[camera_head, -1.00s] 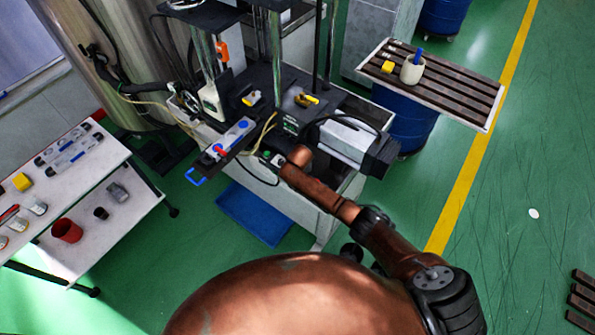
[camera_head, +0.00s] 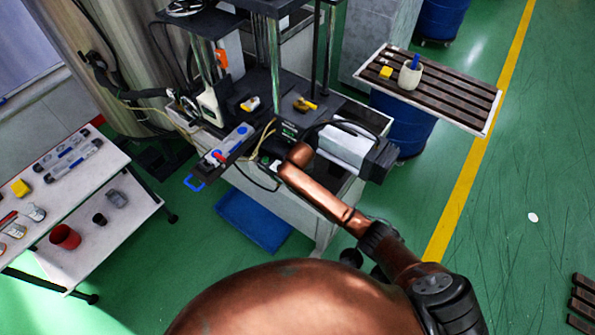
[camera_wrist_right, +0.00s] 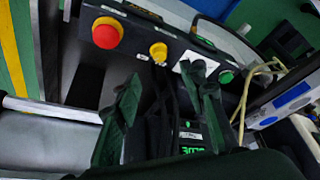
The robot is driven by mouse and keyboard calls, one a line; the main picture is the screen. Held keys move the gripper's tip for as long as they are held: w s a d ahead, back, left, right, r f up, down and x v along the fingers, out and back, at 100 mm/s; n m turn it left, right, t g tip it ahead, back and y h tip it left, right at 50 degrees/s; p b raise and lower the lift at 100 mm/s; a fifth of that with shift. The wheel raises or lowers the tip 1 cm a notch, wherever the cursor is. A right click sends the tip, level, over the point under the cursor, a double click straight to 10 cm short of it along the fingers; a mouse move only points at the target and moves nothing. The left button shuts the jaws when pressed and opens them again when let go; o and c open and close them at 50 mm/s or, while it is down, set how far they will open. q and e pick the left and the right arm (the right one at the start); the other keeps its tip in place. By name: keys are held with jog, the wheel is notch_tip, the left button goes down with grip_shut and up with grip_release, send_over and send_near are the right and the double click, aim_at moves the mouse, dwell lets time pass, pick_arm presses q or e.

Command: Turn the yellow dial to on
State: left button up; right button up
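In the right wrist view a yellow dial (camera_wrist_right: 158,52) sits on a dark control panel, between a red button (camera_wrist_right: 107,35) on a yellow base and a white plate. A green button (camera_wrist_right: 226,76) is at the panel's right end. My right gripper (camera_wrist_right: 165,80) is open and empty. Its two dark fingers are apart, with the dial showing beyond the gap and the right finger overlapping the white plate. I see no contact with the dial. In the head view my right arm reaches to the machine and its gripper is hidden. My left gripper is not in view.
Yellowish cables (camera_wrist_right: 250,90) run right of the green button. In the head view, a machine (camera_head: 325,92) with posts stands ahead.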

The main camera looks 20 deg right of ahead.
jog(key=shift+v, duration=1.15)
